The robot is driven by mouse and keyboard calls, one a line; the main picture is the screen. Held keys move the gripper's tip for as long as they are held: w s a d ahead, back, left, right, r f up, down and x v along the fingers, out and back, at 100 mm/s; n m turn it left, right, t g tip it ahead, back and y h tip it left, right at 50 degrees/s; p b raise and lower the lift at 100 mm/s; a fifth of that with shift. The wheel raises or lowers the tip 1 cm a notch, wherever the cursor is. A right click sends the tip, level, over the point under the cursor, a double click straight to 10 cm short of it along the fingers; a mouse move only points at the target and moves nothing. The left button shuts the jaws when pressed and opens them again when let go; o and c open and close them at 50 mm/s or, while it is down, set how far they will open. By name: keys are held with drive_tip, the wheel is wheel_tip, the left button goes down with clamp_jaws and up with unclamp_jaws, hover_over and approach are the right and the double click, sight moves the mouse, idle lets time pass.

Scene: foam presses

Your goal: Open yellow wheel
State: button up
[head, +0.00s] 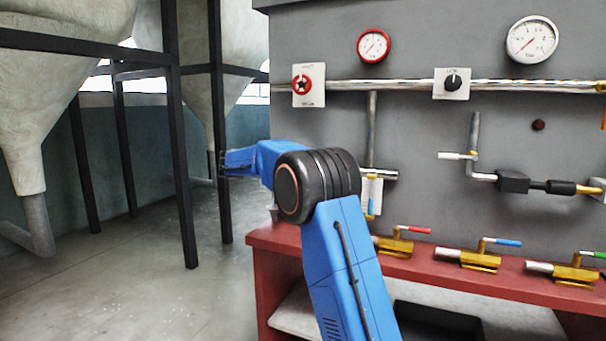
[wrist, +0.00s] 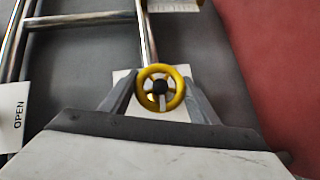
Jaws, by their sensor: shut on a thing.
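The yellow wheel (wrist: 161,86) is a small round handwheel with spokes and a dark hub, in the middle of the wrist view. It sits in front of a white plate (wrist: 122,76) on the grey panel, at the end of a metal pipe. My gripper (wrist: 159,92) has one grey finger at each side of the wheel and is shut on its rim. I do not see the yellow wheel in the head view, nor can I make out my fingertips there.
A label reading OPEN (wrist: 14,118) is at the left of the wrist view. In the head view, two gauges (head: 373,46) (head: 532,41), a red star knob (head: 302,85) and a black knob (head: 453,82) are on the panel. Several brass valves (head: 467,258) line the red bench (head: 271,241).

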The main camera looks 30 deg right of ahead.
drive_tip(key=shift+n+h, duration=0.3)
idle(0.4)
drive_tip(key=o, duration=1.1)
drive_tip(key=shift+c, duration=0.2)
drive_tip(key=shift+a, duration=0.1)
drive_tip(key=w+a+r, duration=0.2)
drive_tip(key=a, duration=1.5)
drive_tip(key=shift+r, duration=0.15)
